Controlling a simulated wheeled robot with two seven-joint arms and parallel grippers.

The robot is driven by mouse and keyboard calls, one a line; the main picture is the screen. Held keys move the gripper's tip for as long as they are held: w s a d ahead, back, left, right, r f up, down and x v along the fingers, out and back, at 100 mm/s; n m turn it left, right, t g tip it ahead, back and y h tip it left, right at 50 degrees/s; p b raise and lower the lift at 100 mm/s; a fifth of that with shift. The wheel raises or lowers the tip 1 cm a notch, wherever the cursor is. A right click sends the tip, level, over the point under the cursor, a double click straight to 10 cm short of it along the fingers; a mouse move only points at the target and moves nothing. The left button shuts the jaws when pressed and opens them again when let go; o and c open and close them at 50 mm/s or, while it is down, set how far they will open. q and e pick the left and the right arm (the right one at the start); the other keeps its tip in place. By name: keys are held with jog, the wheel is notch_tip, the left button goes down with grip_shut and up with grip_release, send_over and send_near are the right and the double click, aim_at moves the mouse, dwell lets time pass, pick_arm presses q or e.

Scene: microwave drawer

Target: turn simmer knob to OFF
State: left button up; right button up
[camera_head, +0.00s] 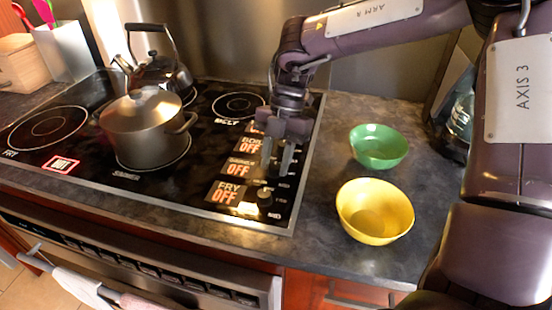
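The black stovetop (85,170) has a column of lit panels at its right side. The simmer panel (240,168) appears to read OFF, as do the boil panel (250,145) and the fry panel (229,193). My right gripper (277,162) points down over the knob strip, beside the boil and simmer panels. Its two fingers stand apart with a visible gap. The simmer knob is hidden or too small to make out near the fingertips. A small knob (265,193) shows beside the fry panel. My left gripper is not in view.
A lidded steel pot (144,128) stands on a burner, with a dark kettle (160,72) behind it. A green bowl (379,146) and a yellow bowl (374,211) sit on the counter to the right. A red HOT sign (61,165) glows at the front left.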

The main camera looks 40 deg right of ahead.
jog(key=o, duration=0.3)
jog(key=shift+r, duration=0.1)
jog(key=v, duration=0.6)
jog(key=shift+d+r, duration=0.1)
jog(key=shift+r, duration=0.05)
jog(key=shift+w+d+r, duration=0.2)
jog(key=shift+d+r, duration=0.05)
jog(key=shift+r, duration=0.35)
jog(key=shift+r+p, duration=0.1)
jog(key=shift+p, duration=0.25)
